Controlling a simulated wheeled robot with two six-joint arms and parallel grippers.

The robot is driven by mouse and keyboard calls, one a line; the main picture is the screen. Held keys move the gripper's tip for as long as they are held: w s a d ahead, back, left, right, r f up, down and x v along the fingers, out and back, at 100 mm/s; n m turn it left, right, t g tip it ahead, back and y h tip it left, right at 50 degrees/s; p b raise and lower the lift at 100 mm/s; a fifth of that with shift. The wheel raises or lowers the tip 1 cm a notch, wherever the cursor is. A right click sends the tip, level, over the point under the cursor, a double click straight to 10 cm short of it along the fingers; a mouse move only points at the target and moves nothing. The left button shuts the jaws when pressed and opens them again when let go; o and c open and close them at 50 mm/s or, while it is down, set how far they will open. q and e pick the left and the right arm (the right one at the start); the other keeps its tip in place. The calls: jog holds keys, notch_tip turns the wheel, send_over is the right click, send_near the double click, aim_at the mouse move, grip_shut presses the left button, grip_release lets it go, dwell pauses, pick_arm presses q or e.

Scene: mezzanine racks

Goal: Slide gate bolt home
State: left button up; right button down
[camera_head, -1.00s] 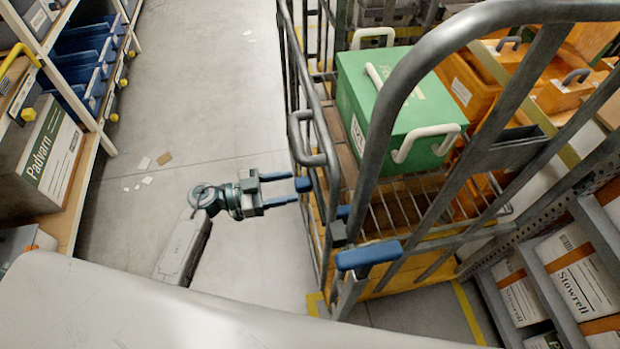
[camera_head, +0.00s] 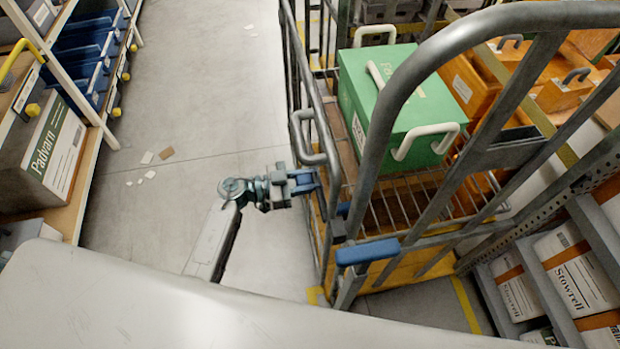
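My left gripper (camera_head: 304,182) is at the near left side of a grey tubular cage trolley (camera_head: 330,145), with its fingers pointing right at the bars. From this angle the fingers overlap, and I cannot tell whether they are open or shut or hold anything. A blue handle (camera_head: 368,252) sits on the trolley's near corner, right of and below my gripper and apart from it. A small blue piece (camera_head: 343,209) shows behind the corner post. I cannot make out for certain which part is the gate bolt. My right gripper is out of view.
The floor between shelf and trolley is mostly clear.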

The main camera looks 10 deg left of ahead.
pick_arm(q)
jog(key=shift+s+d+r+p, duration=0.1)
jog(key=shift+s+d+p, duration=0.05)
jog(key=shift+s+p, duration=0.25)
grip_shut()
jog(key=s, duration=0.1)
jog(key=s+d+p, duration=0.1)
jog(key=s+p, duration=0.1)
jog(key=shift+d+f, duration=0.15)
jog(key=shift+f, duration=0.1)
jog(key=o, duration=1)
grip_release()
jog(key=shift+s, duration=0.15)
jog(key=shift+o, duration=0.6)
jog(key=shift+s+d+r, duration=0.1)
jog(key=shift+r, duration=0.05)
jog(key=b+v, duration=0.3)
jog(key=v, duration=0.7)
jog(key=shift+s+a, duration=0.15)
jog(key=shift+a, duration=0.25)
